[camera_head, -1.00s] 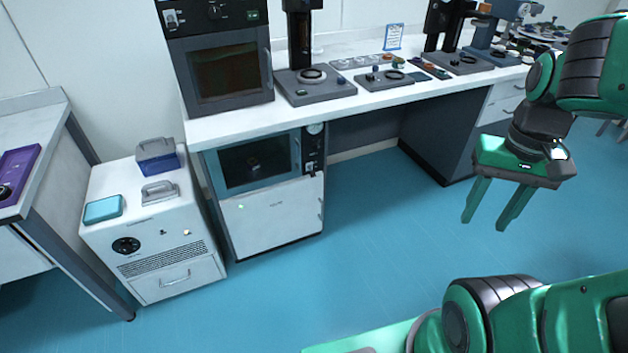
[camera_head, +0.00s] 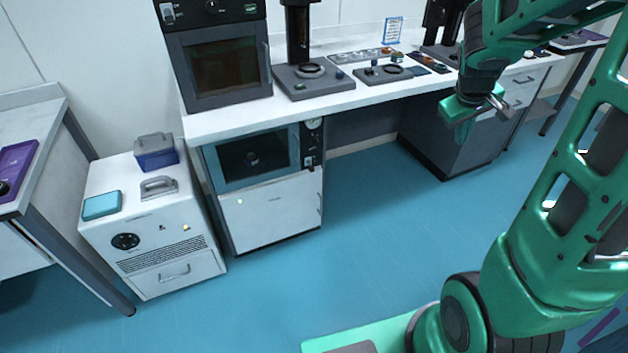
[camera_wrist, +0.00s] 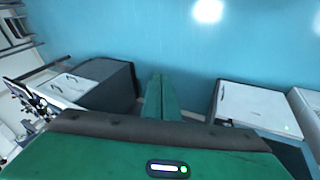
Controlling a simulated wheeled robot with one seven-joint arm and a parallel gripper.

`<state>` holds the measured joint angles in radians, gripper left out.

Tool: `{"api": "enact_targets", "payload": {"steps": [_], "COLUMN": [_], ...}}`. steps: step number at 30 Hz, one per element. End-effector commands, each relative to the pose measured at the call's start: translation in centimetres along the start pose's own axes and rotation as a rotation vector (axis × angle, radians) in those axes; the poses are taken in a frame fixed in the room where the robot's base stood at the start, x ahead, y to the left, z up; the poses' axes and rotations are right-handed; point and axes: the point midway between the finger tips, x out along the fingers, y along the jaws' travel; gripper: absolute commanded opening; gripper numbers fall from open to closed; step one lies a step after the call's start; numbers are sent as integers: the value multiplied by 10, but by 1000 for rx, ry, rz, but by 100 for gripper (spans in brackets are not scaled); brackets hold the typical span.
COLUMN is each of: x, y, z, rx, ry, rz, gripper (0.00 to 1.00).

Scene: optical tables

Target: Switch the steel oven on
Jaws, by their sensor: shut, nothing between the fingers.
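Two ovens show in the head view, and I cannot tell which is called steel. A dark grey oven (camera_head: 223,67) with a brown window stands on the bench's left end. Its top panel has a white-lit switch (camera_head: 167,12), a knob (camera_head: 211,6) and a small green display. Under the bench is an oven (camera_head: 252,157) with a blue-grey door. A gauge and dark control strip (camera_head: 311,145) are on its right side. My gripper (camera_head: 462,132) is shut and empty, in the air to the right of both ovens. Its fingers (camera_wrist: 160,88) are together in the wrist view.
The bench (camera_head: 352,98) carries instruments on dark bases. A white floor unit (camera_head: 150,215) with a dial stands left of the under-bench oven. A dark cabinet (camera_head: 440,145) stands under the bench's right part. The blue floor (camera_head: 375,225) ahead is clear.

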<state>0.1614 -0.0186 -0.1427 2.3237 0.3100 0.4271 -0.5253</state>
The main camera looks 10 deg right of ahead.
Motion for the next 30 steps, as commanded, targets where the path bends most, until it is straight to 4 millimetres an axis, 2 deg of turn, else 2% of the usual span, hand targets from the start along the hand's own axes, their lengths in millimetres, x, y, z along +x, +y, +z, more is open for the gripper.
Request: {"api": "enact_targets", "payload": {"steps": [3,8,16,23,30], "x": [24,54,105,148,192], "y": [6,11,7,-12,-44], "z": [-37,-86,-162,-219,-270], "rx": [-114,-269,-537,-768,-1003], "ry": [45,107,202,274,344], "rz": [59,143,291,425,572], "gripper": [0,0,0,0,0]}}
